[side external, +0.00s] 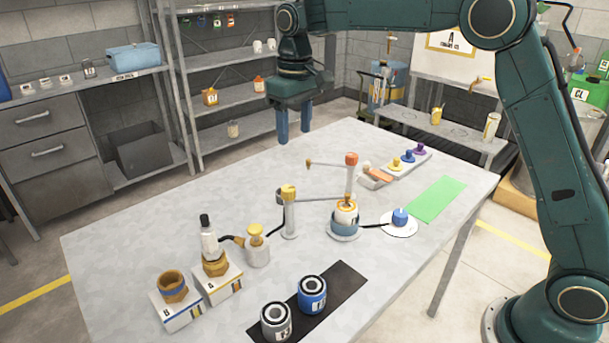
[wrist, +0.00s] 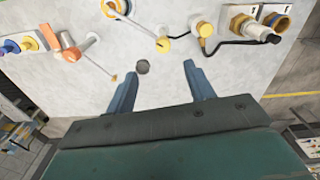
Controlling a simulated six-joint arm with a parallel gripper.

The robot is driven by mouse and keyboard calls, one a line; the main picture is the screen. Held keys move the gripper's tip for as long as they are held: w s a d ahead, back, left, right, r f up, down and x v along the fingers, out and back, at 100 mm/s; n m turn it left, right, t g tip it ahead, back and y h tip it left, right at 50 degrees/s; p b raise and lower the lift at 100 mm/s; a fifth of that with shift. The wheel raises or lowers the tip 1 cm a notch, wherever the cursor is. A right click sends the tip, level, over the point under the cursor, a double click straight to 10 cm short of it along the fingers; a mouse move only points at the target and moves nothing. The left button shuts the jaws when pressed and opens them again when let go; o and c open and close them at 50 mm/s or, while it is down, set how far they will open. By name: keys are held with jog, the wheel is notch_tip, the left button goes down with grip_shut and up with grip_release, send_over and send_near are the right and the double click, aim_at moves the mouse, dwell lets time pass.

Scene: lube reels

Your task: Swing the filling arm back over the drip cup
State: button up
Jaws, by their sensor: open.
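Two posts with swing arms stand mid-table, and I cannot tell which is the filling arm. The yellow-topped post (side external: 289,215) has a thin arm (side external: 320,198) pointing right, its end at a blue-and-white cup with an orange top (side external: 345,218). The orange-topped post (side external: 351,175) has an arm (side external: 327,164) pointing left, with a small knob at its free end. A dark round spot (wrist: 142,66) on the table in the wrist view may be the drip cup; I cannot tell. My gripper (side external: 293,132) is open and empty above the table's far side, fingers (wrist: 160,70) pointing down.
A yellow-topped pump (side external: 256,245) with a black hose and boxes with brass nuts (side external: 172,287) stand front left. A green mat (side external: 436,204) and a tray of coloured knobs (side external: 407,165) lie right. The far-left tabletop is clear.

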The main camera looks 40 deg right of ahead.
aim_at(289, 188)
jog(key=shift+w+a+f, duration=0.3)
jog(key=shift+w+f, duration=0.6)
jog(key=shift+f, duration=0.05)
jog(key=shift+f, duration=0.15)
notch_tip(289, 188, down, 14)
jog(key=shift+r, duration=0.25)
grip_shut()
